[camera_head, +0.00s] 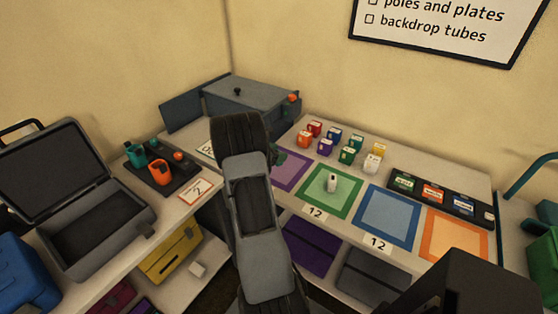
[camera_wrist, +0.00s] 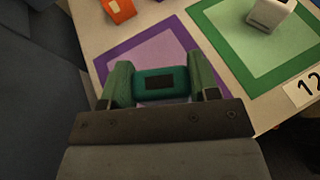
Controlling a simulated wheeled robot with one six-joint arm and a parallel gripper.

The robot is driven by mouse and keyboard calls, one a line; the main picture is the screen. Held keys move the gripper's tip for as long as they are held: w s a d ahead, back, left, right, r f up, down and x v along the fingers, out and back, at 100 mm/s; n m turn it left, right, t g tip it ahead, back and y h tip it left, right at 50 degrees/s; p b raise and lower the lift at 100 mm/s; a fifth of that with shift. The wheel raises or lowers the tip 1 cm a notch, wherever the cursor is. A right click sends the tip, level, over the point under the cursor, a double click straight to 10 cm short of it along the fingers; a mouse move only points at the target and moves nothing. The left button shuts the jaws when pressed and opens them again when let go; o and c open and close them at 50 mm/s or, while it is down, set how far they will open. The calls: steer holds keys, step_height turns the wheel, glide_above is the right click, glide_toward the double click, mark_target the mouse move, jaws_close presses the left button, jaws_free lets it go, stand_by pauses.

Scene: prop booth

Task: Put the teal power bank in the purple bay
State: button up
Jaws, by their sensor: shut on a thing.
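The teal power bank (camera_wrist: 160,84) is between the two green fingers of my gripper (camera_wrist: 162,84) in the wrist view, with a dark patch on its face. My gripper is shut on it, over the purple bay (camera_wrist: 115,59), a purple-bordered square on the table. Whether the power bank touches the bay cannot be told. In the head view my arm hides the power bank and the left part of the purple bay (camera_head: 296,176); only a bit of my gripper (camera_head: 279,157) shows beside the arm.
The green bay (camera_head: 312,197), holding a white object (camera_head: 332,183), is right of the purple bay. The blue bay (camera_head: 366,219) and orange bay (camera_head: 430,256) lie further right. Several coloured blocks (camera_head: 348,154) stand behind. A dark tray (camera_head: 403,194) is at right.

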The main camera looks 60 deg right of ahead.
steer(key=shift+w+d+f, duration=0.2)
steer(key=shift+d+f, duration=0.7)
steer(key=shift+f, duration=0.2)
step_height(320, 180, down, 3)
steer(key=shift+d+r+p, duration=0.1)
steer(key=shift+d+p, duration=0.05)
steer(key=shift+p, duration=0.2)
steer(key=shift+f, duration=0.35)
steer(key=shift+f, duration=0.2)
steer(key=o, duration=1)
steer(key=shift+r, duration=0.15)
